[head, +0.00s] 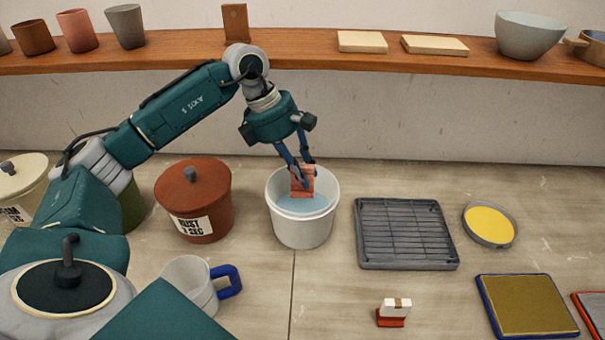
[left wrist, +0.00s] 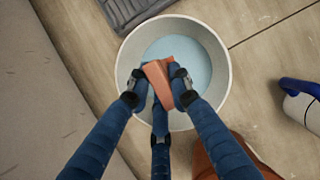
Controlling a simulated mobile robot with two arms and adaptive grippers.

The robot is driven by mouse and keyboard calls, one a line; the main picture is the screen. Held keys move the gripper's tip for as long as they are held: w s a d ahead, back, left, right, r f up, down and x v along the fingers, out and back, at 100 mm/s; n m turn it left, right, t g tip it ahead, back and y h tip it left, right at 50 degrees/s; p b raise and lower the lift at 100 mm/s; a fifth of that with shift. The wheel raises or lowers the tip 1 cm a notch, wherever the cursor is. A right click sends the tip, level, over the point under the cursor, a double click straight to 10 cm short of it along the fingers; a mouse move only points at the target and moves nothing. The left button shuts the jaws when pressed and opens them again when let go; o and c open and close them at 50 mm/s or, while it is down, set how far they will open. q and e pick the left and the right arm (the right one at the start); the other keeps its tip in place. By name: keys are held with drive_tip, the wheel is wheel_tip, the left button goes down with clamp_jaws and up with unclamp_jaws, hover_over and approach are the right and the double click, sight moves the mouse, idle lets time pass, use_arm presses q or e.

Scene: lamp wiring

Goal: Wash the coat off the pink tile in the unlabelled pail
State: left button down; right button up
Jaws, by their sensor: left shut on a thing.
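The white pail (head: 303,232) stands on the worktop at the middle of the head view. It carries no label that I can see and holds pale blue liquid. My left gripper (head: 299,172) reaches down into it from above. It is shut on a reddish-pink tile (head: 303,188), whose lower end is inside the pail at the liquid. I cannot tell how deep it dips. In the left wrist view the tile (left wrist: 160,72) sits between the blue fingers over the liquid, inside the rim of the pail (left wrist: 222,60). My right gripper is not in view.
A grey rack (head: 405,233) lies right.

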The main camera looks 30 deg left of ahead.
use_arm(q)
drive_tip(key=shift+r+p, duration=1.55)
drive_tip(key=shift+r, duration=1.05)
drive_tip(key=shift+d, duration=0.1)
